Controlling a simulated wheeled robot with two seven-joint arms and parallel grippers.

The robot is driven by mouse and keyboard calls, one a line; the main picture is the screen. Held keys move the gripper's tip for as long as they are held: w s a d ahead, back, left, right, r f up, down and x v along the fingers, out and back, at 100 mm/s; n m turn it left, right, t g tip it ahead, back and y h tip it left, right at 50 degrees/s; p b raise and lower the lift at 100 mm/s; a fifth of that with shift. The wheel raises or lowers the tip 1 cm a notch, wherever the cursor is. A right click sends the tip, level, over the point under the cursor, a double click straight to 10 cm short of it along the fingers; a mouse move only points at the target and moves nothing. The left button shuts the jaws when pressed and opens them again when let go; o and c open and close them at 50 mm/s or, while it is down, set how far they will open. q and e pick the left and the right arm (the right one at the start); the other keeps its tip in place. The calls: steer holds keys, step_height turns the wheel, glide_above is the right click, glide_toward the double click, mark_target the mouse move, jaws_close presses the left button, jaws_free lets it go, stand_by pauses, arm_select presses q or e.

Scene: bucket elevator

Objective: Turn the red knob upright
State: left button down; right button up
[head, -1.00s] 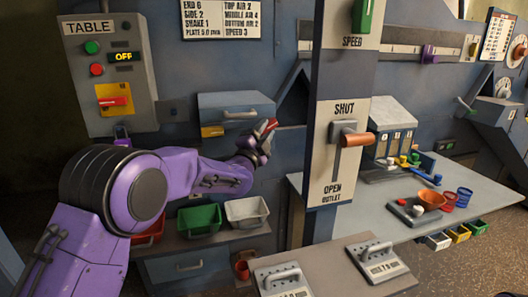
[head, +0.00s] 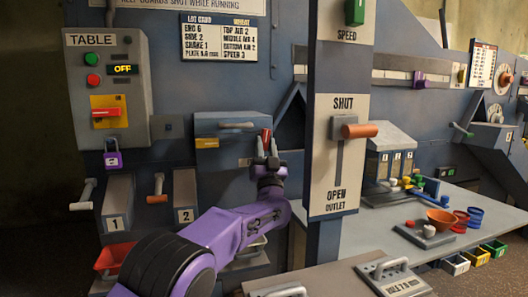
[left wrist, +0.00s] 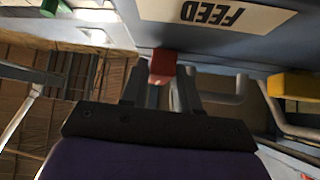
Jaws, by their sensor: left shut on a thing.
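The red knob (head: 266,134) is at the right end of the blue-grey box with a handle, in the middle of the head view. It looks narrow and close to upright there. My left gripper (head: 268,152) reaches up to it from below, with its fingers shut around it. In the left wrist view the red knob (left wrist: 162,66) shows as a red block between the dark fingertips (left wrist: 165,85), close to the FEED label (left wrist: 228,14). The fingers hide part of it. My right gripper is in neither view.
A TABLE panel (head: 137,88) at the left has a red handle on a yellow plate (head: 108,111) and a purple padlock (head: 112,158). A grey post (head: 318,150) with an orange-handled lever (head: 360,131) stands just right of my gripper. A blue box with a handle (head: 235,125) is at its left.

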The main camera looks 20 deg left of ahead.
arm_select(q)
steer(key=shift+w+d+f+n+g+y, duration=0.1)
steer(key=shift+n+g+y, duration=0.3)
steer(key=shift+n+y, duration=0.55)
steer(key=shift+d+n+g+y, duration=0.1)
steer(key=shift+n+g+y, duration=0.3)
steer(key=shift+n+y, duration=0.5)
steer(key=shift+n, duration=0.55)
steer(key=c, duration=0.9)
jaws_free()
steer(key=b+v, duration=0.1)
steer(key=v, duration=0.6)
steer(key=shift+d+f, duration=0.1)
steer(key=shift+d, duration=0.05)
